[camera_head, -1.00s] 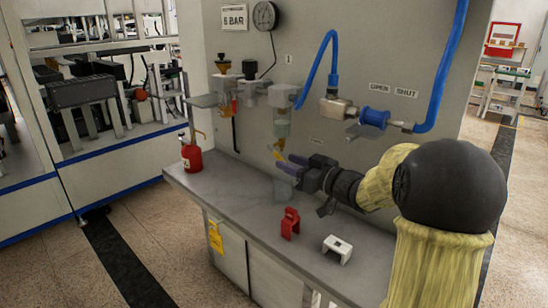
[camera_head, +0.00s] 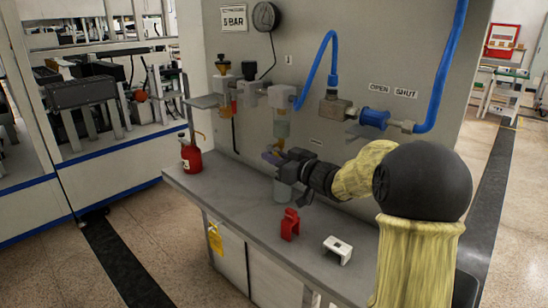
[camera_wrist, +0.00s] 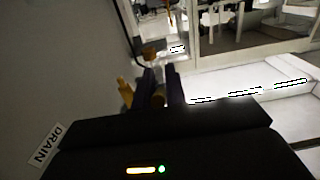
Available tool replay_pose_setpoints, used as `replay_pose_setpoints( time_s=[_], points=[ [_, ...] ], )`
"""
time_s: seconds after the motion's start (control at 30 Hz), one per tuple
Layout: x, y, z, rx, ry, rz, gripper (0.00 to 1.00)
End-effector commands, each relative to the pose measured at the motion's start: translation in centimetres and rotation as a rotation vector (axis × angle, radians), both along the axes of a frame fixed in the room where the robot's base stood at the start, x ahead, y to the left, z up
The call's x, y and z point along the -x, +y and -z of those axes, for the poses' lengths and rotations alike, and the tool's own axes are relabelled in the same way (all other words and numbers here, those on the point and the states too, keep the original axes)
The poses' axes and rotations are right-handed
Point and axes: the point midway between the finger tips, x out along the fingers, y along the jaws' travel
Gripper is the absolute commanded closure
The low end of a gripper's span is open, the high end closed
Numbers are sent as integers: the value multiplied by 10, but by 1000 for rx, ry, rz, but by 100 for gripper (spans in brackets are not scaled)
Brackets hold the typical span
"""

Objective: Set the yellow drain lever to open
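The yellow drain lever (camera_head: 280,143) shows as a small yellow piece below the clear filter bowl (camera_head: 282,128), just above my fingers. In the wrist view a yellow piece (camera_wrist: 125,91) stands beside the left finger, outside the gap. The DRAIN label (camera_wrist: 47,145) is on the panel at lower left. My gripper (camera_wrist: 160,82) is open, with its two dark fingers apart. A small brownish part (camera_wrist: 159,99) shows between them; I cannot tell whether they touch it. In the head view my gripper (camera_head: 271,157) is close to the panel, and its fingers partly hide the drain area.
A clear jar (camera_head: 283,188) stands on the bench (camera_head: 230,190) below my gripper. A red clip (camera_head: 290,224) and a white bracket (camera_head: 337,250) lie near the front edge. A red can (camera_head: 191,157) stands at left. A blue hose (camera_head: 316,66) hangs above.

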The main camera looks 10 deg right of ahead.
Motion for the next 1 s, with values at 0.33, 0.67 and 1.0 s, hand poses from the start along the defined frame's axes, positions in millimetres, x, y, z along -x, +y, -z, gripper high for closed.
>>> replay_pose_setpoints(
  time_s=[0.33,0.67,1.0],
  points=[
    [-1,0,4,-26,-33,0,100],
    [-4,2,11,-120,-164,1,100],
    [-8,4,12,-240,-330,2,100]
  ],
)
